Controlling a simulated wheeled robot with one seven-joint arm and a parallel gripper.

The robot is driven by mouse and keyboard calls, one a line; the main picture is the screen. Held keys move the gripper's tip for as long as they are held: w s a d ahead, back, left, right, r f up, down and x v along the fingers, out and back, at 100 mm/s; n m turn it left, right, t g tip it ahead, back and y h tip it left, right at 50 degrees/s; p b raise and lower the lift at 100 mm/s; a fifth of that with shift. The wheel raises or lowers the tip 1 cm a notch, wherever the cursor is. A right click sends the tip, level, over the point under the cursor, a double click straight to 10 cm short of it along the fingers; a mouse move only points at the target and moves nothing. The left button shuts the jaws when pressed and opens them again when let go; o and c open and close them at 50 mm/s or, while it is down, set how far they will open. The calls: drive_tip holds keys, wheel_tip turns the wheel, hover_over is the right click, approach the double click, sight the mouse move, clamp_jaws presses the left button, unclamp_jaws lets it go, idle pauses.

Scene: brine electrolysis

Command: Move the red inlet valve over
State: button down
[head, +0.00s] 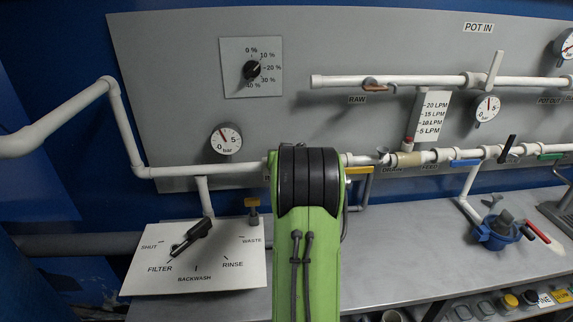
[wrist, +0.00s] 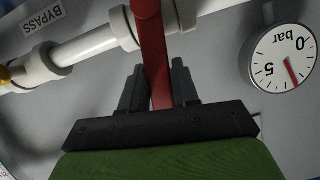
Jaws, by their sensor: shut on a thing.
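The red inlet valve handle (wrist: 149,35) shows in the wrist view as a long red lever. It runs from the top edge down between my fingers, at a white pipe fitting. My gripper (wrist: 160,88) is shut on this lever, with one dark finger on each side. The lever's lower end is hidden by my gripper. In the head view my green and black arm covers the valve and my gripper, so neither shows there.
A round pressure gauge (wrist: 283,57) sits close beside my gripper in the wrist view. A white pipe (wrist: 88,45) runs by a BYPASS label (wrist: 44,17). In the head view, a filter selector plate (head: 215,280) stands left and a blue pump part (head: 497,232) right.

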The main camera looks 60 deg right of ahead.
drive_tip(key=shift+w+a+f+n+g+h+b, duration=0.1)
drive_tip(key=shift+w+a+n+g+h+b, duration=0.2)
drive_tip(key=shift+w+a+n+g+b, duration=0.25)
drive_tip(key=shift+s+d, duration=0.1)
drive_tip(key=shift+d, duration=0.05)
drive_tip(key=c, duration=0.9)
unclamp_jaws()
drive_tip(key=b+v, duration=0.1)
drive_tip(key=v, duration=1.4)
drive_tip(key=shift+s+a, duration=0.25)
drive_tip(key=shift+s, duration=0.1)
